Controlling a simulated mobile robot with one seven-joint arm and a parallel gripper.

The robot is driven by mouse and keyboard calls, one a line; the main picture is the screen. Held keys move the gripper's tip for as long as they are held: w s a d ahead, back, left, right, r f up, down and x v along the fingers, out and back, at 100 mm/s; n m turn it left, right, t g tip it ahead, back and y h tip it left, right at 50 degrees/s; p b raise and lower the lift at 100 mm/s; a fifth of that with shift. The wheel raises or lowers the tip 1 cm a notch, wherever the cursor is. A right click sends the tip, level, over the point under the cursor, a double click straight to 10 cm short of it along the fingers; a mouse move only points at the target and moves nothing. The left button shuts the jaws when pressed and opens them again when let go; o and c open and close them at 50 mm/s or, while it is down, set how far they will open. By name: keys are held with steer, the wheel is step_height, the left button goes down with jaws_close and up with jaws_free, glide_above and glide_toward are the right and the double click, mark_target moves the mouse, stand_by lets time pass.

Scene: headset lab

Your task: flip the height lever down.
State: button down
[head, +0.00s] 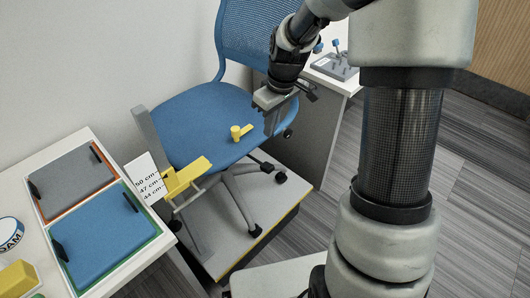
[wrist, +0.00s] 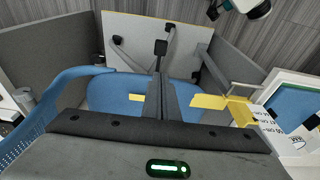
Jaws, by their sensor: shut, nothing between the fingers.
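A small yellow lever-like piece with a round knob (head: 238,132) shows against the blue chair seat (head: 190,115). In the wrist view a yellow piece (wrist: 137,97) shows just left of my fingers. I cannot tell for certain that this is the height lever, nor its up or down position. A larger yellow pointer (head: 187,176) stands beside a white height scale (head: 148,180) marked in cm. My gripper (head: 271,124) is shut and empty, above the seat's right side and right of the small yellow piece. It also shows in the wrist view (wrist: 161,88).
The chair stands on a pale platform (head: 260,208). A white table (head: 75,150) at left holds grey and blue panels. A grey post (head: 147,132) rises behind the scale. The floor at right is open.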

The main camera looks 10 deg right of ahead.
steer(key=b, duration=0.2)
glide_above(265, 165)
steer(key=f, duration=1.2)
steer(key=shift+s+d+f, duration=0.2)
steer(key=shift+s+f, duration=0.1)
steer(key=shift+f, duration=0.55)
steer(key=shift+s, duration=0.1)
